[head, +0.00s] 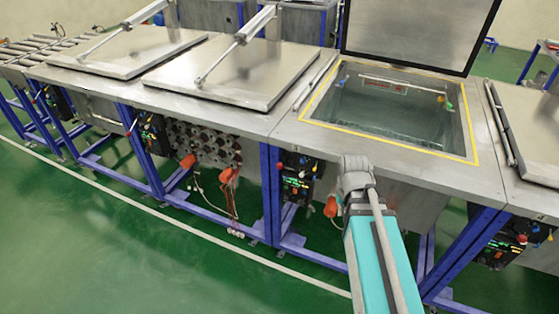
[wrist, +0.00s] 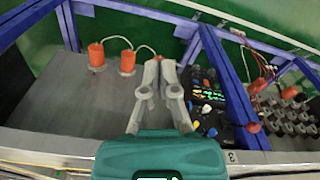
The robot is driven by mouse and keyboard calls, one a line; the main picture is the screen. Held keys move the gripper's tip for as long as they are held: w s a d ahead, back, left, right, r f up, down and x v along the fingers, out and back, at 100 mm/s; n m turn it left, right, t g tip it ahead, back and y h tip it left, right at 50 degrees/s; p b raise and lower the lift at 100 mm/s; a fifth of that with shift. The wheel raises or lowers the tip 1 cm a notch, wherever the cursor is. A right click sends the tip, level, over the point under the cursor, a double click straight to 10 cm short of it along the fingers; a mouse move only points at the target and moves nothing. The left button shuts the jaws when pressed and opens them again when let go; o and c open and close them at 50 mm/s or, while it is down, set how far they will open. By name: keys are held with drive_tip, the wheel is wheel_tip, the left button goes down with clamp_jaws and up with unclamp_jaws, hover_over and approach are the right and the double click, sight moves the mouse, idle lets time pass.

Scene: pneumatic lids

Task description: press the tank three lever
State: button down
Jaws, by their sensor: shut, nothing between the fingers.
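The tank with the raised lid, its yellow-edged rim (head: 387,142) around clear liquid, is right of centre in the head view. A dark control panel (head: 298,176) with small coloured knobs and lit displays hangs below its front left edge. The panel also shows in the wrist view (wrist: 208,103), near a "3" label (wrist: 233,157) on the tank edge. I cannot tell which knob is the lever. My gripper (wrist: 160,60) is shut and empty. In the wrist view it appears just left of the panel, overlapping its edge. In the head view my arm hides it.
Blue frame legs (head: 270,195) stand beside the panel. Orange fittings with cables (wrist: 97,54) sit on the tank's side. A neighbouring tank with a closed lid (head: 230,70) lies to the left. Green floor (head: 130,250) in front is clear.

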drive_tip(key=w+a+r+m+t+p, duration=0.2)
drive_tip(key=w+a+r+p, duration=0.45)
drive_tip(key=w+a, duration=0.4)
wheel_tip(320, 180, up, 5)
drive_tip(key=m+t+p, duration=0.1)
drive_tip(key=t+p, duration=0.1)
drive_tip(key=p, duration=0.1)
hover_over(281, 165)
drive_tip(key=s, duration=0.6)
drive_tip(key=shift+w+d+f+y+b, duration=0.15)
drive_tip(key=shift+d+f+y+b, duration=0.15)
drive_tip(key=shift+d+y, duration=0.1)
drive_tip(key=shift+f, duration=0.15)
drive_tip(key=b+x, duration=1.3)
drive_tip(key=shift+f, duration=0.35)
drive_tip(key=shift+d+f, duration=0.15)
